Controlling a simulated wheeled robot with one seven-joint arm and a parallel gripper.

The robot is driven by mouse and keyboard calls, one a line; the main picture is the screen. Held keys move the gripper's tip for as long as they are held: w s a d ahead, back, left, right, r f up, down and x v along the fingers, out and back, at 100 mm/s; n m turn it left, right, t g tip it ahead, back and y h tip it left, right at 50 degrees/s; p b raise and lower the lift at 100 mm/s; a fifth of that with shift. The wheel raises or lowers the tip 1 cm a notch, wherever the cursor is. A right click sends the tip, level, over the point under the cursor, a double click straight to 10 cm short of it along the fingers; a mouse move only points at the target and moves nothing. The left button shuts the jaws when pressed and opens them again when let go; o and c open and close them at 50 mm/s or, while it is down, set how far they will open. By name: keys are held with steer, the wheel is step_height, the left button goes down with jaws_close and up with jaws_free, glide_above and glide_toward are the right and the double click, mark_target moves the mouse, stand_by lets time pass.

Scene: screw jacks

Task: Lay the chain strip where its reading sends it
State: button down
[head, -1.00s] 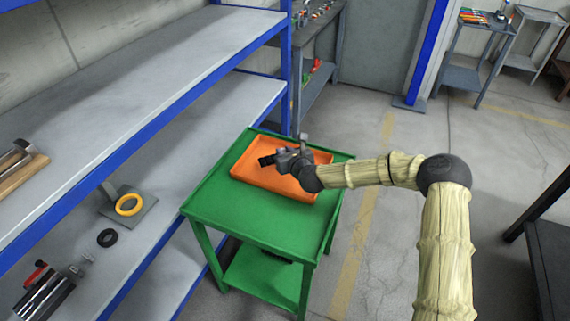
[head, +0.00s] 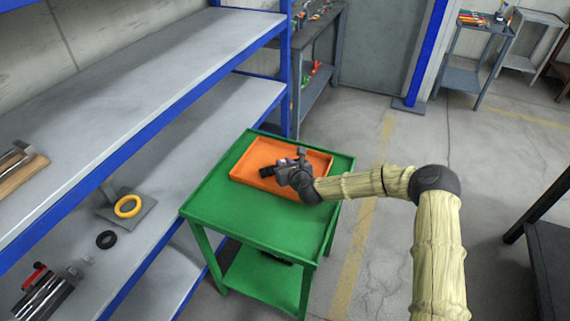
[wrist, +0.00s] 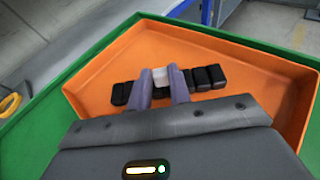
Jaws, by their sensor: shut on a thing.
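The chain strip (wrist: 208,78) is a row of black links with a pale link in the middle, seen in the wrist view. My gripper (wrist: 164,84) is shut on it near its middle, with the strip sticking out on both sides. In the head view my gripper (head: 272,171) is over the orange tray (head: 318,158), which sits on the green cart (head: 235,214). The strip is within the tray's outline; I cannot tell whether it touches the tray floor. My gripper hides part of the strip.
A grey shelf unit (head: 150,88) with blue edges stands close on the left. It holds a yellow ring (head: 128,206) on a grey plate and a black ring (head: 106,240). The cart's near top is bare. A dark table (head: 553,265) stands at right.

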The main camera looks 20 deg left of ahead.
steer(key=c, duration=1.3)
jaws_free()
steer(key=v, duration=1.2)
steer(key=shift+s, duration=0.1)
